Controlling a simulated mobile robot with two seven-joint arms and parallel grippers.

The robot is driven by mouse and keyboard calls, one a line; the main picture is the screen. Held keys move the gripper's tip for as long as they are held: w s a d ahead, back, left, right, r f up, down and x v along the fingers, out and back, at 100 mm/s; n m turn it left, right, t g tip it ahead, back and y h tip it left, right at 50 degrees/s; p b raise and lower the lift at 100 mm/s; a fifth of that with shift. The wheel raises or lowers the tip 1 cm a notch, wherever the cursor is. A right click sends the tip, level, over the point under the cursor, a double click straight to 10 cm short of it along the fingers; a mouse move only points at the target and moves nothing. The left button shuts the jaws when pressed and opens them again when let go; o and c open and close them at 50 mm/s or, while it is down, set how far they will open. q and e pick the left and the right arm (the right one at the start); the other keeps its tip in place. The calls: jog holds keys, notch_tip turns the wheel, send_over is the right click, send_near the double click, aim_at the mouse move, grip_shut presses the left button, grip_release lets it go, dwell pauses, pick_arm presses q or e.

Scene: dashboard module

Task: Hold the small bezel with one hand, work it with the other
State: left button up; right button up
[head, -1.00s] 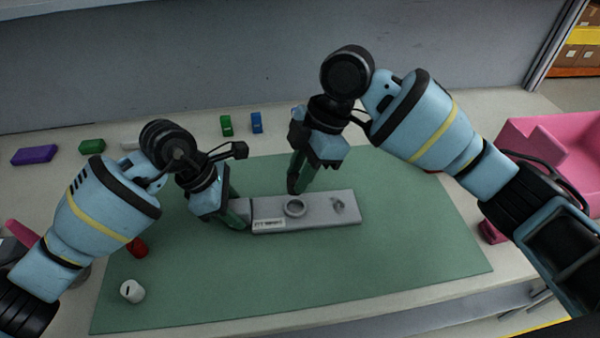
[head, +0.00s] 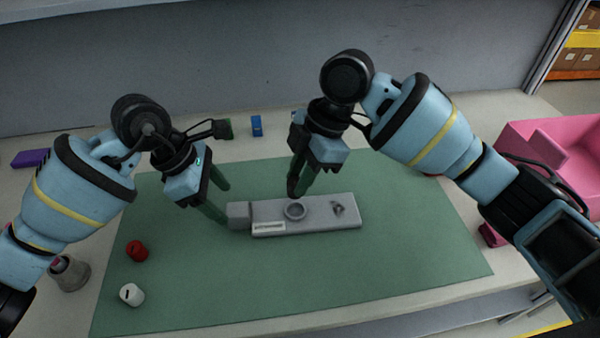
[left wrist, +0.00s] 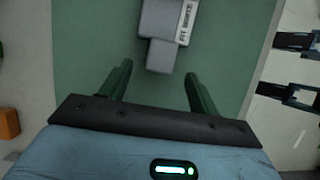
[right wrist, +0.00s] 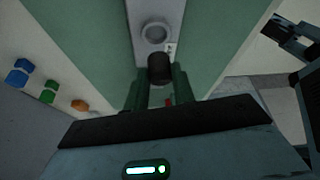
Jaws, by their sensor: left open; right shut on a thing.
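The bezel appears to be the flat grey plate (head: 320,224) lying on the green mat, with a raised ring (head: 295,211), a small recess on its right and a white label. A grey block-like tab (head: 239,215) stands at its left end. My left gripper (head: 223,203) is open just left of the tab. In the left wrist view the tab (left wrist: 160,56) lies ahead of the spread fingers, apart from them. My right gripper (head: 296,190) is shut on a black cylinder (right wrist: 160,68), just behind the ring (right wrist: 155,32). Whether the cylinder touches the plate I cannot tell.
A red knob (head: 137,251) and a white knob (head: 131,294) lie at the mat's left. Blue (head: 256,125), green (head: 226,128) and purple (head: 28,158) pieces lie at the back. A pink bin (head: 565,140) stands at right. The mat's front right (head: 400,260) is clear.

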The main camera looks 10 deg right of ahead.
pick_arm(q)
jog(key=v, duration=0.6)
jog(key=shift+a+r, duration=0.1)
